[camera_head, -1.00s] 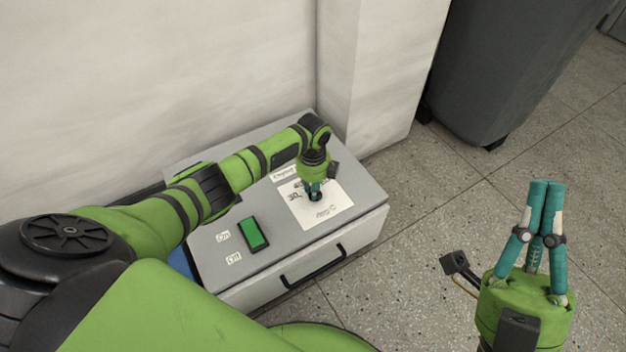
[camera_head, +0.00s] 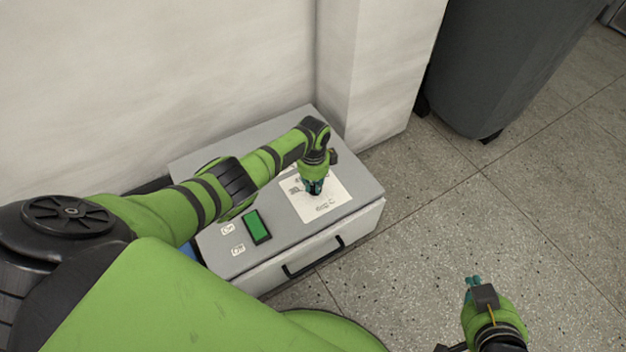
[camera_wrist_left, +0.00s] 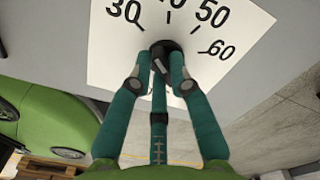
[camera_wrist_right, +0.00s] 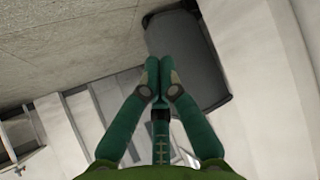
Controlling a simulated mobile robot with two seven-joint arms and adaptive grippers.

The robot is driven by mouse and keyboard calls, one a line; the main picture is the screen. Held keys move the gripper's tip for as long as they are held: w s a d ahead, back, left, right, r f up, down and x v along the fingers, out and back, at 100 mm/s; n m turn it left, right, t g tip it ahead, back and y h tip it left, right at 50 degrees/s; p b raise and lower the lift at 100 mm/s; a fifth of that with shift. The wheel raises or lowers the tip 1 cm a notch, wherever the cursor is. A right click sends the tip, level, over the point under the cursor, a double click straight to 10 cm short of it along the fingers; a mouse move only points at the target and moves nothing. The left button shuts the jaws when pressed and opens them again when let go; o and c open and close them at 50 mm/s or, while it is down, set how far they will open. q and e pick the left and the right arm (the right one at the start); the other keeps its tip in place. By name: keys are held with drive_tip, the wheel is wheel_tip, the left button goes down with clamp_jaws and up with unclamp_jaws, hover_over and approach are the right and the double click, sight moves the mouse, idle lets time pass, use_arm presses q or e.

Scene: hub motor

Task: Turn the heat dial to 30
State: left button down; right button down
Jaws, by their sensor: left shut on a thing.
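The heat dial (camera_wrist_left: 166,48) is a small black knob on a white scale plate (camera_head: 325,207) on top of a grey box. The left wrist view shows the numbers 30, 50 and 60 around it, with another number partly cut off between 30 and 50. My left gripper (camera_head: 313,188) points down at the plate, its teal fingers (camera_wrist_left: 160,78) closed around the dial. The fingers cover part of the dial, so I cannot tell its setting. My right gripper (camera_head: 472,283) is away from the box above the floor; its fingertips (camera_wrist_right: 156,68) are together and empty.
A green switch (camera_head: 257,227) with On and Off labels is on the box (camera_head: 218,262), left of the plate. A black handle (camera_head: 313,257) is on its front. A wall (camera_head: 160,80) stands behind. A dark bin (camera_head: 500,65) is at upper right. Floor at right is clear.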

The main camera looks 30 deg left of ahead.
sight(313, 186)
use_arm(q)
drive_tip(key=shift+n+p, duration=0.3)
drive_tip(key=shift+n, duration=0.8)
use_arm(e)
drive_tip(key=shift+s+d+f+g+h, duration=0.15)
drive_tip(key=shift+s+d+f+g, duration=0.15)
drive_tip(key=shift+s+f+g, duration=0.3)
drive_tip(key=shift+s+d+f+g+h, duration=0.1)
drive_tip(key=shift+s+d+f+g, duration=0.2)
drive_tip(key=shift+s, duration=0.35)
drive_tip(key=shift+s+d+f+g+h, duration=0.15)
drive_tip(key=shift+s+d+f+g, duration=0.1)
drive_tip(key=shift+s+f+g, duration=0.25)
drive_tip(key=shift+s, duration=0.1)
use_arm(q)
drive_tip(key=c, duration=1.1)
unclamp_jaws()
drive_tip(key=shift+c, duration=0.2)
wheel_tip(313, 186, up, 12)
